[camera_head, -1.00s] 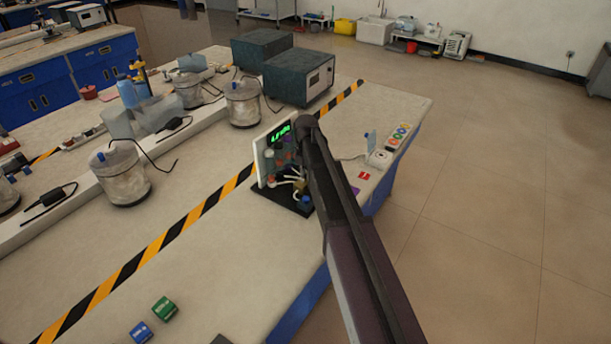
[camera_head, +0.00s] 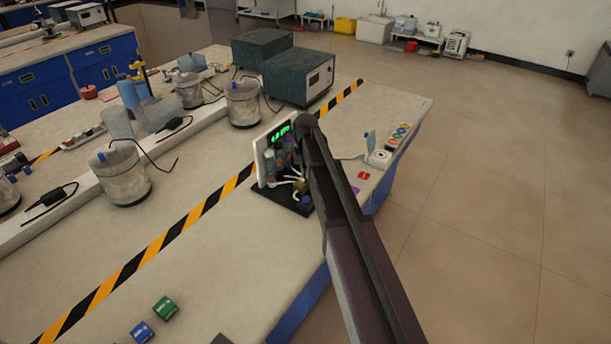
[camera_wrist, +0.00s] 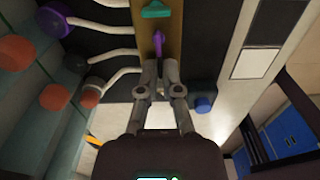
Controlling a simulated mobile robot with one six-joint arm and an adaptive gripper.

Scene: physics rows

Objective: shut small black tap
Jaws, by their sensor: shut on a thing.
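The small rig has a white upright panel (camera_head: 259,163) and a dark base (camera_head: 284,196) near the bench's right edge. In the wrist view, a brown strip (camera_wrist: 147,40) carries a green tap (camera_wrist: 156,10) and a purple tap (camera_wrist: 159,42) in line. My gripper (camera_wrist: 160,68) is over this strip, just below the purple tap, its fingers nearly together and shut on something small. It fits the small black tap in that row, but the fingers hide it, so its angle cannot be told. In the head view my arm hides most of the gripper.
White tubes (camera_wrist: 112,53) run left from the strip to round coloured knobs, including a dark one (camera_wrist: 76,62). A blue knob (camera_wrist: 204,104) is close right of the fingers. Dark instrument boxes (camera_head: 299,77) stand behind the rig. The bench front (camera_head: 230,270) is mostly clear.

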